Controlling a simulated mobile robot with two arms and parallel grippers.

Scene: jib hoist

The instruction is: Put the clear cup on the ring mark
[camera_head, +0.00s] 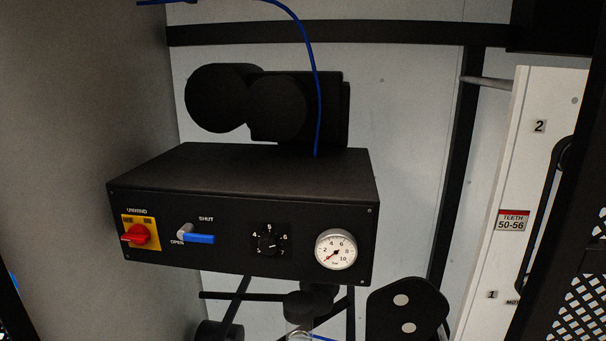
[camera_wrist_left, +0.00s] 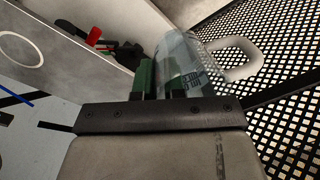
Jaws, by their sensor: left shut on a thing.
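The clear cup (camera_wrist_left: 182,58) is see-through with a pale handle on its right side. It shows in the left wrist view, tilted in the picture. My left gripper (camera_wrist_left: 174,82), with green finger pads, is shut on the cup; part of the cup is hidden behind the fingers. A pale ring mark (camera_wrist_left: 37,61) shows as a thin outline on a grey surface at the far left of that view, well apart from the cup. Neither gripper shows in the head view. My right gripper is in no view.
A black control box (camera_head: 250,215) with a red switch, blue lever and gauge fills the middle of the head view. A white panel (camera_head: 520,180) stands at right. Black perforated mesh (camera_wrist_left: 270,95) lies beside the cup. Red and black items (camera_wrist_left: 95,38) lie behind a pale ledge.

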